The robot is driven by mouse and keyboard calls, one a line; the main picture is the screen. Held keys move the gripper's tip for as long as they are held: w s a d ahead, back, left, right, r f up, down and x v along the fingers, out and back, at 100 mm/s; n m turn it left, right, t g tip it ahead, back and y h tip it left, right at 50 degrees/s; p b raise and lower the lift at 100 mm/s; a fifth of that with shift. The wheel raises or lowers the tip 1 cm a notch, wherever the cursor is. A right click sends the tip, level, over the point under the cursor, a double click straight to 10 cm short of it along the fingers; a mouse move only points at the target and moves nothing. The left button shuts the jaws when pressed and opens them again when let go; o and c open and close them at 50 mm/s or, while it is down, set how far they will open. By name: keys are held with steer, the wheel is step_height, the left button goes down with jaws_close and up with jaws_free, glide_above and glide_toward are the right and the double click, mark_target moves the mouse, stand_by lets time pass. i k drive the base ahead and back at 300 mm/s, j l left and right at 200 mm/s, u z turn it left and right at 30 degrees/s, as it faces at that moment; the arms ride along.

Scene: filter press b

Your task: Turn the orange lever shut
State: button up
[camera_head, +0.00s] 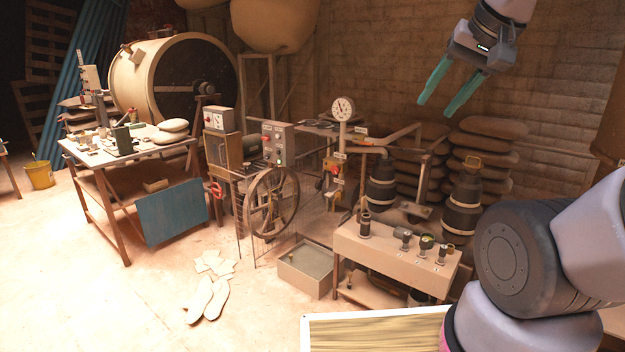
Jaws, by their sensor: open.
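My gripper (436,107) hangs at the upper right. Its two teal fingers are apart with nothing between them, pointing down and left. A small orange part (333,168), which may be the orange lever, sits below the round gauge (343,107) on an upright pipe, near the middle of the view. It is too small to tell how the lever is turned. In the picture my gripper is above and to the right of it, well apart and touching nothing.
A bench with several small valves (395,250) stands in front of the pipework. A large handwheel (272,203) and grey control box (278,143) are to its left. Dark canisters (463,200) and stacked sacks (490,150) stand right.

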mark_target(354, 139)
steer(key=i+z, duration=0.1)
steer(key=i, duration=0.6)
steer(key=i+j+z, duration=0.1)
steer(key=i, duration=0.55)
steer(key=i+j+z, duration=0.15)
steer(key=i, duration=0.55)
steer(key=i+j+u, duration=0.15)
steer(key=i+j, duration=0.15)
steer(key=j, duration=0.15)
